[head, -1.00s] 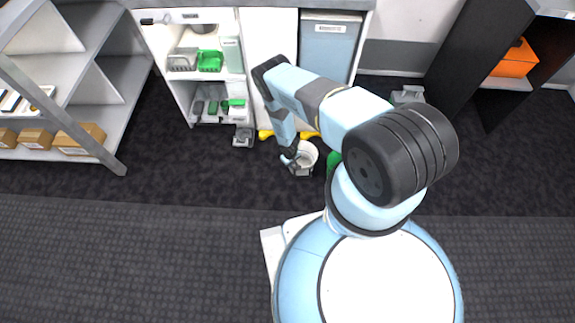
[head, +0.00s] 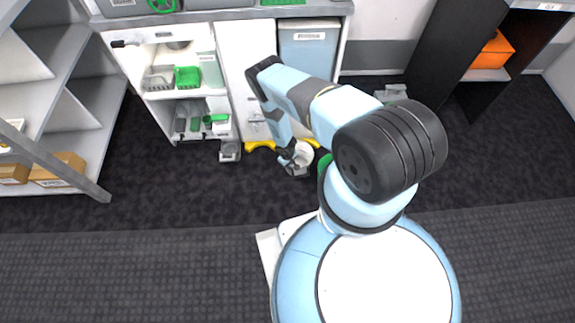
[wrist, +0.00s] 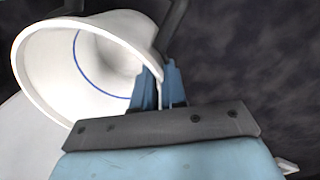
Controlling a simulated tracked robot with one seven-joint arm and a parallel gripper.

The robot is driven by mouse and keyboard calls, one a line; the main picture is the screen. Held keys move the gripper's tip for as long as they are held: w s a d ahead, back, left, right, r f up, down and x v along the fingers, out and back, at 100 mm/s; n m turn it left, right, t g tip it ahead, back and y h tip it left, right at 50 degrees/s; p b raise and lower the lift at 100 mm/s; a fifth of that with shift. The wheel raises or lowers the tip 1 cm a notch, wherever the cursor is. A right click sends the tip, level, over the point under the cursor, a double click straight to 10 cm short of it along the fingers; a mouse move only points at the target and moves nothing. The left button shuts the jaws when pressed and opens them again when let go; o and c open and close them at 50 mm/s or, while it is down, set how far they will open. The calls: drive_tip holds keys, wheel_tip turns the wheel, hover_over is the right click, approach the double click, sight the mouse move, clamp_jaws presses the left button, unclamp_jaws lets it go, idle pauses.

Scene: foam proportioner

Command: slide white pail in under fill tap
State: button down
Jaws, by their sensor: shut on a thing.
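The white pail (head: 304,151) stands low near the floor in front of the cabinet, close to its yellow base piece (head: 260,147). In the wrist view the pail (wrist: 50,62) shows its open mouth and a blue line inside, tipped in that picture. My gripper (head: 288,157) is at the pail's near left side. In the wrist view its blue fingers (wrist: 158,86) are shut on the pail's rim. A dark round part (head: 178,45) sits in the cabinet's upper bay; I cannot tell whether it is the fill tap. My arm hides part of the area right of the pail.
The white cabinet's open left bay holds a green bin (head: 187,77) and a grey bin (head: 158,79). A grey block (head: 230,151) stands on the floor left of the pail. A green thing (head: 325,166) is partly behind my arm.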

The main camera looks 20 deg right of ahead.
drive_tip(key=c, duration=1.1)
unclamp_jaws()
drive_tip(key=shift+w, duration=0.1)
drive_tip(key=shift+r, duration=0.1)
wheel_tip(320, 180, up, 14)
drive_tip(key=a, duration=0.1)
drive_tip(key=shift+s+f, duration=0.25)
drive_tip(key=shift+s, duration=0.05)
drive_tip(key=shift+a, duration=0.1)
drive_tip(key=shift+w, duration=0.1)
